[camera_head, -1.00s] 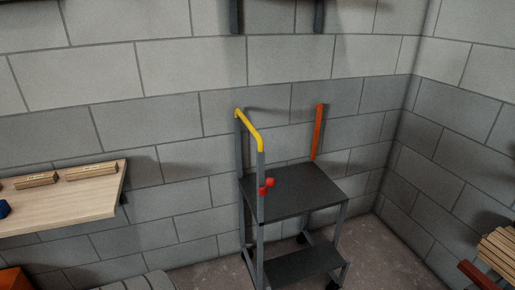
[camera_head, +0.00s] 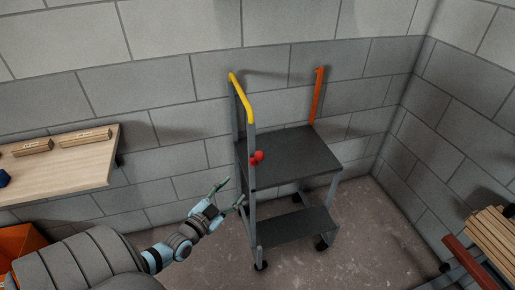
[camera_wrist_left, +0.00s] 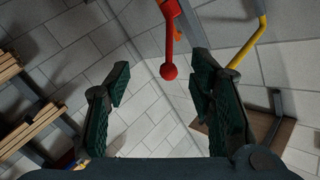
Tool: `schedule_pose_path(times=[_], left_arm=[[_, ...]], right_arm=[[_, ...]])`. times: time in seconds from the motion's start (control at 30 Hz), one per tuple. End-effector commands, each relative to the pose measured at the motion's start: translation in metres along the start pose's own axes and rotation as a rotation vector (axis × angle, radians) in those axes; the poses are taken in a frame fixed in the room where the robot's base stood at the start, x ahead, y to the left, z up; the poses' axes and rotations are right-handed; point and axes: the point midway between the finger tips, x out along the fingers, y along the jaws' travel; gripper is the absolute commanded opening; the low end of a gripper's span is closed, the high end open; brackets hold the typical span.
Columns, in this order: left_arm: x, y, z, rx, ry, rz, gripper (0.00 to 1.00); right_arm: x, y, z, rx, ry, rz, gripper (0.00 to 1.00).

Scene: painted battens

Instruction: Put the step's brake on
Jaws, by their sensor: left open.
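The step (camera_head: 295,155) is a dark wheeled two-tread stand with grey posts and a yellow handrail (camera_head: 242,97), near the wall. A red lever with a ball end (camera_head: 257,157) is on its near left post; I take it as the brake. My left gripper (camera_head: 232,192) is open and empty, below and left of the red lever, close to the post. In the left wrist view the red lever (camera_wrist_left: 169,70) points in between the spread fingers (camera_wrist_left: 162,85), with no visible contact. My right gripper is not in view.
An orange upright bar (camera_head: 317,97) rises at the step's back right. A wooden shelf with battens (camera_head: 85,137) is on the left wall. An orange bin (camera_head: 20,238) sits below it. Stacked battens (camera_head: 492,235) are at the right edge. The floor (camera_head: 375,235) right of the step is clear.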

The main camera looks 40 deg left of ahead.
Motion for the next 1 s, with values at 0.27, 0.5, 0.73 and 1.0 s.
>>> schedule_pose_path(times=[0.27,0.5,0.73,1.0], left_arm=[[0.041,-0.014,-0.034,0.012,0.084,-0.029,0.49],[0.11,-0.011,-0.034,0.011,0.082,-0.028,0.49],[0.146,-0.014,-0.039,0.011,0.078,-0.025,0.49],[0.15,-0.016,-0.044,0.011,0.077,-0.023,0.49]], right_arm=[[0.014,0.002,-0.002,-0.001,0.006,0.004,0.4],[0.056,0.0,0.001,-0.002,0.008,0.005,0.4],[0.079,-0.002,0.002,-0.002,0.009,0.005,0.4],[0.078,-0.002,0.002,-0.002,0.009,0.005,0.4]])
